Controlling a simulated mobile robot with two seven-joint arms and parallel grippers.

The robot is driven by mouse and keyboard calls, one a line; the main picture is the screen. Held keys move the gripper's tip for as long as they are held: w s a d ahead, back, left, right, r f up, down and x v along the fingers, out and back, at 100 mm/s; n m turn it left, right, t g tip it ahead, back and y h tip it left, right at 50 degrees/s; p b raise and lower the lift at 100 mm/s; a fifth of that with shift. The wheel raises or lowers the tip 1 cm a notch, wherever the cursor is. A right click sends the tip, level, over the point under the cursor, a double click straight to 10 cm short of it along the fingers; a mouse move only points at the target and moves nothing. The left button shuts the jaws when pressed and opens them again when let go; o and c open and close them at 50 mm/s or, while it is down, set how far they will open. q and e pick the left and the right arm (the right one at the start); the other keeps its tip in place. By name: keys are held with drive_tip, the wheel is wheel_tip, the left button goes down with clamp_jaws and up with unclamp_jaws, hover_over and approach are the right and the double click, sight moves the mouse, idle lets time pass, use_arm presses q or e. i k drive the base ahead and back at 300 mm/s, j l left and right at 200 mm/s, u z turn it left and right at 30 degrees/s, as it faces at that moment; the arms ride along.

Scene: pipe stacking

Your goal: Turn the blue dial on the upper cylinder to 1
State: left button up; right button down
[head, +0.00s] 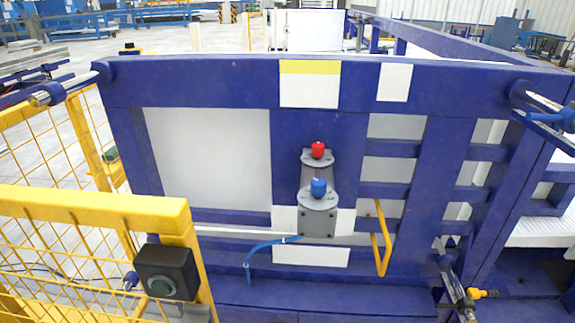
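A grey bracket-like unit (316,222) is mounted on the front of a blue steel frame, near the middle of the head view. It has two rounded grey plates, one above the other. A red knob (318,150) stands on the upper plate (312,160). A blue dial (318,187) stands on the lower plate (313,202). Their markings and settings are too small to read. Silver rod-like parts show at the frame's upper left (45,95) and upper right (545,103); a blue part (567,119) sits by the right one. Neither of my grippers is in view.
The blue frame (200,80) spans the view. A yellow mesh fence (90,205) with a black box (167,272) stands at the front left. A yellow bent bar (381,240) and a blue hose (262,246) are near the grey unit. A metal fitting (458,295) is at the lower right.

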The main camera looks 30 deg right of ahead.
sight(318, 186)
drive_tip(key=l+u, duration=0.15)
drive_tip(key=l, duration=0.25)
drive_tip(key=k+l+u, duration=0.15)
drive_tip(key=l, duration=0.2)
drive_tip(key=k+l+u, duration=0.15)
drive_tip(key=l, duration=0.2)
drive_tip(key=l+u, duration=0.15)
drive_tip(key=l, duration=0.25)
drive_tip(key=i+j, duration=0.35)
drive_tip(key=j, duration=0.1)
